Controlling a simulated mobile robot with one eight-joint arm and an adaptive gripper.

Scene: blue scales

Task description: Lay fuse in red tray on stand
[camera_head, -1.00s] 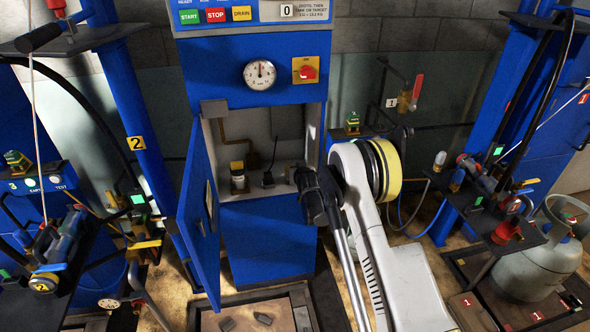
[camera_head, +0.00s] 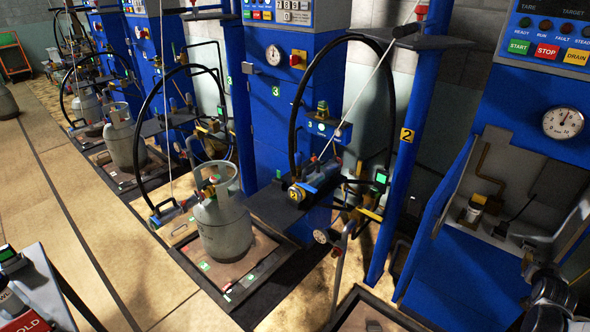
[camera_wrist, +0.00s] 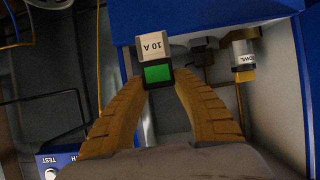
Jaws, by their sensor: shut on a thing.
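In the wrist view the two brown fingers of my gripper (camera_wrist: 160,82) are closed on a small fuse (camera_wrist: 152,48). The fuse is a pale block marked 10 A with a green and black lower part, and it is held upright in the picture between the fingertips. In the head view the fuse and my fingertips are not visible; only part of my arm shows at the lower right. A red piece with white letters (camera_head: 28,322), possibly the red tray, lies on a grey stand (camera_head: 38,270) at the lower left, cut off by the frame.
A grey gas cylinder (camera_head: 222,225) stands on a scale. The floor (camera_head: 110,250) between the stand and the scales is clear.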

